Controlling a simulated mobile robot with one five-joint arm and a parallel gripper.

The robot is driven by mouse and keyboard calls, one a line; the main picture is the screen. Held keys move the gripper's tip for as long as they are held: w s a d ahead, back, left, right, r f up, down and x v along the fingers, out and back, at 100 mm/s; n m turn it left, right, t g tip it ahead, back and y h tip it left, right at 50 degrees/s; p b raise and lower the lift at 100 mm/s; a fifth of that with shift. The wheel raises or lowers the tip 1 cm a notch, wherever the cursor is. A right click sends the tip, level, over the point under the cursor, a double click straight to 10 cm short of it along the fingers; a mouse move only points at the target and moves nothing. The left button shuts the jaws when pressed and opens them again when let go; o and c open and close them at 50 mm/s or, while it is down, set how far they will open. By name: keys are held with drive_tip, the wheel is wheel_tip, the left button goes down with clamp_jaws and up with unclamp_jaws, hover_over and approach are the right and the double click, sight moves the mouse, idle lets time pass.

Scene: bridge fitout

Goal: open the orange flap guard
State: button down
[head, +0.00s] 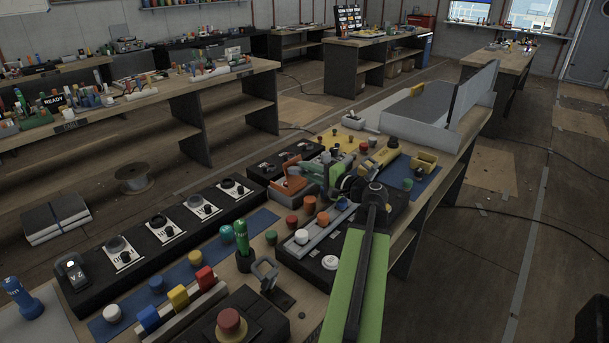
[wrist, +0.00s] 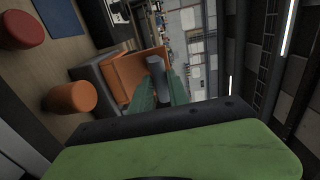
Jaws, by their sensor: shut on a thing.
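The orange flap guard (head: 290,187) is on a dark block on the near workbench in the head view. In the wrist view, the orange flap guard (wrist: 136,72) stands tilted up from its grey housing (wrist: 92,75). A grey rounded bar (wrist: 156,66) is at the guard's right edge; it appears to be its handle. My gripper (wrist: 161,88) has its green fingers on both sides of this bar and is shut on it. In the head view, my gripper (head: 322,172) is just right of the guard, and my wrist hides part of the contact.
An orange knob (wrist: 70,97) and a red knob (wrist: 21,30) stand near the guard in the wrist view. A black panel of switches (head: 165,225) lies left of it, and a grey bin (head: 425,108) stands behind. Aisle floor on the right is mostly clear.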

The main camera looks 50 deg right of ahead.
drive_tip(key=shift+a, duration=0.2)
drive_tip(key=c, duration=1.4)
unclamp_jaws()
drive_tip(key=shift+o, duration=0.5)
drive_tip(key=shift+s+d, duration=0.1)
drive_tip(key=shift+d, duration=0.05)
drive_tip(key=s+r+p, duration=0.1)
drive_tip(key=s, duration=1.6)
drive_tip(key=shift+s+a, duration=0.2)
drive_tip(key=shift+a, duration=0.15)
drive_tip(key=shift+r, duration=0.1)
drive_tip(key=shift+c, duration=0.2)
